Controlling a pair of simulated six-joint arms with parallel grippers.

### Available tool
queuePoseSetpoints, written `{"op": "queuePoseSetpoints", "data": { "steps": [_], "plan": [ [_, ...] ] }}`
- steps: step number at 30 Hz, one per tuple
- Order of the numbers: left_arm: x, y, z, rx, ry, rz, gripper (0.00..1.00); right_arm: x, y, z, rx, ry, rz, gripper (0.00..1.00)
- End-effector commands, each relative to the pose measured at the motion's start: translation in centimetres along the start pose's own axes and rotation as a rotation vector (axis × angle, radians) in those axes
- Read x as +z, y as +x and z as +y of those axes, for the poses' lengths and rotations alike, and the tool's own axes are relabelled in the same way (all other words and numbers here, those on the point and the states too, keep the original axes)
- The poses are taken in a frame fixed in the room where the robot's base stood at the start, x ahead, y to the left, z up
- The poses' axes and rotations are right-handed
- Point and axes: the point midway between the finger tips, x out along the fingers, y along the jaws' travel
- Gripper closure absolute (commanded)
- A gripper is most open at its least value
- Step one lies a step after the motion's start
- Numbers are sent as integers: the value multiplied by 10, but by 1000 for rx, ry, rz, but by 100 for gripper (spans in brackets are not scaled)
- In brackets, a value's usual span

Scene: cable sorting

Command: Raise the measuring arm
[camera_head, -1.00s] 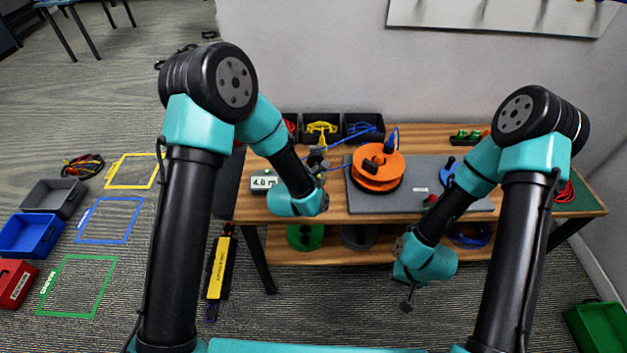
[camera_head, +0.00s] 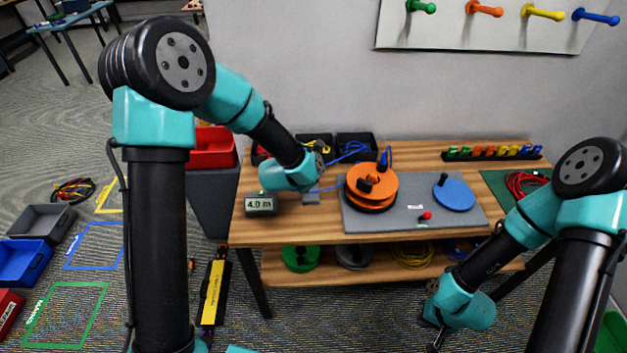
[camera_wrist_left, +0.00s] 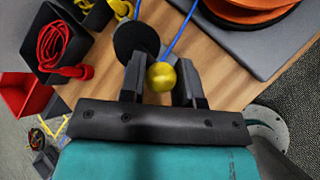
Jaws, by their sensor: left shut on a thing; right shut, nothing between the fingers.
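A gold ball knob (camera_wrist_left: 161,76) sits between the two fingers of my left gripper (camera_wrist_left: 158,84) in the left wrist view; I take it for the knob of the measuring arm. A dark round disc (camera_wrist_left: 136,38) is just beyond it. In the head view my left gripper is mostly hidden by its wrist, above the table beside the length display (camera_head: 260,204), which reads 4.0 m. A blue cable (camera_head: 330,188) runs from there to the orange reel (camera_head: 372,185). My right gripper (camera_head: 434,341) is low in front of the table, shut and empty.
The wooden table (camera_head: 285,231) carries a grey plate (camera_head: 410,217) with a blue disc (camera_head: 454,195) and red knob. Dark bins (camera_head: 355,146) stand at the back. A red bin (camera_head: 211,148) is left of the table. Coloured pegs hang on the wall board.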

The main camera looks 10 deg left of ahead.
Motion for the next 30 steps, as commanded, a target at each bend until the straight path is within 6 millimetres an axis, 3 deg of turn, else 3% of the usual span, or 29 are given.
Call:
{"op": "queuePoseSetpoints", "data": {
  "steps": [14,15,24,30],
  "plan": [
    [4,1,7,10,0,-5,100,0,0,0,0,0,0,100],
    [4,1,7,10,0,-6,68,0,0,0,0,0,0,100],
    [3,0,5,7,0,-3,40,0,0,0,0,0,0,100],
    [2,0,4,4,0,-2,40,0,0,0,0,0,0,100]
  ]
}}
